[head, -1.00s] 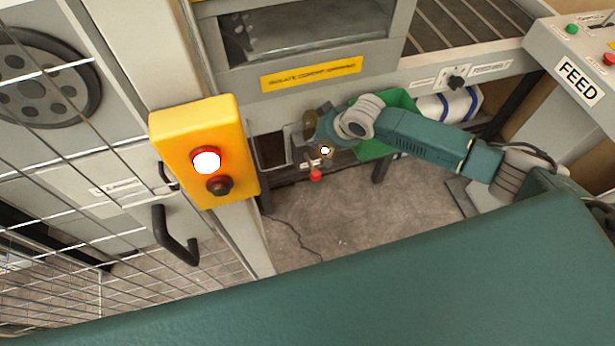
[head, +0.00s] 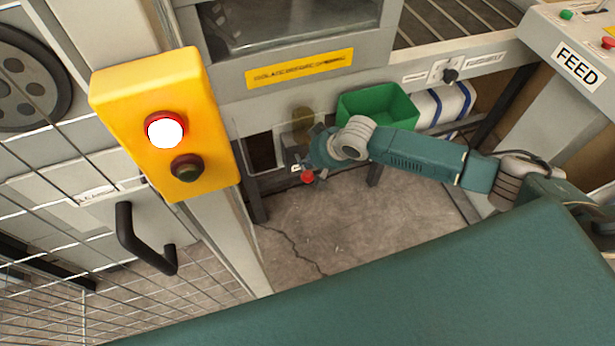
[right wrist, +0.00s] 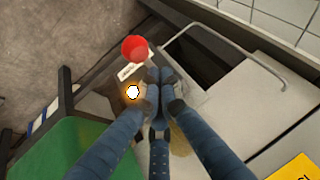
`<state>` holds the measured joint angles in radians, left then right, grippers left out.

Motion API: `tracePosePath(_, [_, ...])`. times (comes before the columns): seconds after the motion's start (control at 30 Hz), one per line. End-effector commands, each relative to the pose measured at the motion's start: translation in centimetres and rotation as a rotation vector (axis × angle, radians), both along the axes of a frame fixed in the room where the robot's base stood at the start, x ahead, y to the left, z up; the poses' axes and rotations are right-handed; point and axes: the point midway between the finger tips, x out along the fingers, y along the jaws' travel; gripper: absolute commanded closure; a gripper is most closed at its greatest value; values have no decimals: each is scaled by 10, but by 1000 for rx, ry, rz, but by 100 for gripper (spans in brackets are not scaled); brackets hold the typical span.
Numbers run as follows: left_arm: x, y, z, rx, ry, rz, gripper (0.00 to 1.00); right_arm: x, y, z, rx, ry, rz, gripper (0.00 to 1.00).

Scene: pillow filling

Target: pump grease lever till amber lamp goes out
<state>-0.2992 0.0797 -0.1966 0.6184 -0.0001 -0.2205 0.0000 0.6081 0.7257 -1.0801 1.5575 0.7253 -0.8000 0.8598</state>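The grease lever's red knob (head: 308,177) shows low at the grey pump unit under the machine in the head view. In the right wrist view the red knob (right wrist: 135,48) stands just beyond my fingertips. The amber lamp (right wrist: 133,92) glows there, left of the fingers; in the head view it is hidden behind my gripper. My right gripper (head: 316,163) is beside the knob, and in the wrist view its fingers (right wrist: 159,80) come together at the tips. Whether any of the lever lies between them is hidden. My left gripper is not in view.
A yellow box (head: 205,115) with a lit red lamp (head: 165,130) and dark button stands at left, near a wire-mesh guard. A brownish reservoir (head: 303,122) is above the pump. A green bin (head: 378,104) stands to its right. The floor (head: 330,225) in front is clear.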

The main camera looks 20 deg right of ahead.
Motion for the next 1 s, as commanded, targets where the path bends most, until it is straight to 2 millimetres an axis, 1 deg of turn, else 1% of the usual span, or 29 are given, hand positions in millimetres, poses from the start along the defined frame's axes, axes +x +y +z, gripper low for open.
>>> tracePosePath(0.03, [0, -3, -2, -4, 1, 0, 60, -1, 0, -5, 0, -1, -1, 100])
tracePosePath(0.17, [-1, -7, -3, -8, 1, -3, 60, -2, 0, -9, 0, -1, -1, 100])
tracePosePath(1.0, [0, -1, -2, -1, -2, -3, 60, -2, 0, -9, 0, -1, 0, 100])
